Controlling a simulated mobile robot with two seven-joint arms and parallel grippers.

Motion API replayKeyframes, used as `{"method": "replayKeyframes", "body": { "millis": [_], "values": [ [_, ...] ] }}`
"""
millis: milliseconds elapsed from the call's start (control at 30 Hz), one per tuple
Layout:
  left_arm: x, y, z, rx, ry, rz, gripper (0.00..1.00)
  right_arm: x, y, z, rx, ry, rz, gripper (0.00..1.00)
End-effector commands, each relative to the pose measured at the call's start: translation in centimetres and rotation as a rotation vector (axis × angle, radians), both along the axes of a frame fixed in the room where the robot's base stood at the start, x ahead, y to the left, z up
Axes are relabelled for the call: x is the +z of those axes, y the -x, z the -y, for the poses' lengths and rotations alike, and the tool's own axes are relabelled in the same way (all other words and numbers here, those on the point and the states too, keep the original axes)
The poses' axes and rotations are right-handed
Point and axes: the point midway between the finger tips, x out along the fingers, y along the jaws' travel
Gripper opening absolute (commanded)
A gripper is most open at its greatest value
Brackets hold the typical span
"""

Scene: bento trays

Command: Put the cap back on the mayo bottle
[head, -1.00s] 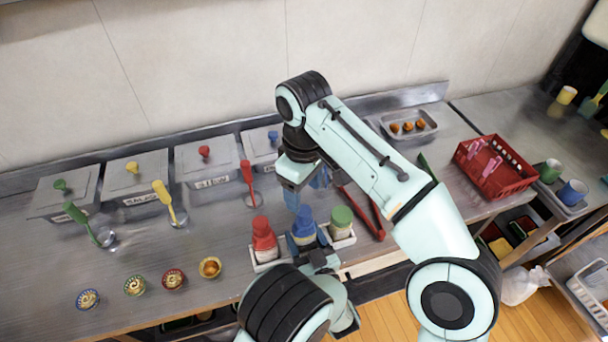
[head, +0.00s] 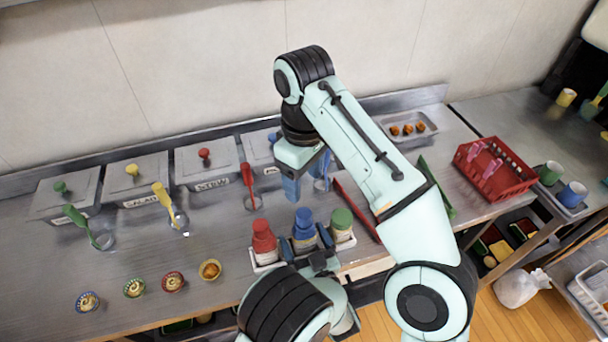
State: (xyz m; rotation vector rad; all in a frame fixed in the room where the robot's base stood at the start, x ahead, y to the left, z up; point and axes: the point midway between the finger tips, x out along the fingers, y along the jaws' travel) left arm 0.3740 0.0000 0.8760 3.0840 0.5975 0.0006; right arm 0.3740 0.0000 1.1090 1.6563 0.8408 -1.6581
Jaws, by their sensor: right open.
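Three bottles stand in white holders near the counter's front edge: one with a red top (head: 263,237), one with a blue top (head: 304,222) and one with a green top (head: 342,218). The blue top sits upright on the middle bottle; I cannot read which bottle is mayo. My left gripper (head: 306,244) has its dark fingers on both sides of the blue-topped bottle, low on its body, and seems closed on it. My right gripper (head: 291,188) is open, points down and hangs above and behind the blue top, apart from it. No loose cap shows.
Lidded steel containers (head: 207,162) line the wall, with coloured ladles before them. Several small patterned bowls (head: 173,281) lie front left. Red tongs (head: 358,208) lie beside the green-topped bottle. A red basket (head: 497,170) and a food tray (head: 430,128) are at right.

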Motion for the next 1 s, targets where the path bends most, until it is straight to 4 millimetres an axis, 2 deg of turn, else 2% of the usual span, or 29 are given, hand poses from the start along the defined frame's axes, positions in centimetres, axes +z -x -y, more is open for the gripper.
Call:
{"method": "replayKeyframes", "body": {
  "millis": [167, 267, 367, 700, 833, 1000],
  "values": [
    [0.0, 0.2, 0.1, -0.001, 0.000, 0.000, 0.93, 0.0, 0.0, 0.0, 0.000, 0.000, 0.000, 0.64],
    [-0.1, 0.9, 0.5, -0.004, 0.000, -0.001, 0.93, -0.2, 0.0, 0.0, 0.000, 0.000, 0.000, 0.64],
    [-0.1, 2.5, 1.1, -0.005, -0.001, -0.001, 0.93, -0.4, 0.0, 0.0, 0.000, 0.000, -0.001, 0.64],
    [-0.1, 9.4, 3.9, -0.005, 0.000, -0.001, 0.93, -1.4, 0.1, 0.0, 0.000, 0.000, -0.005, 0.64],
    [-0.1, 11.2, 4.6, -0.003, 0.000, 0.000, 0.93, -1.6, 0.1, 0.0, 0.000, 0.000, -0.005, 0.64],
    [0.0, 12.3, 5.0, -0.001, 0.000, 0.000, 0.93, -1.7, 0.1, 0.0, 0.000, -0.001, -0.006, 0.64]
  ]
}}
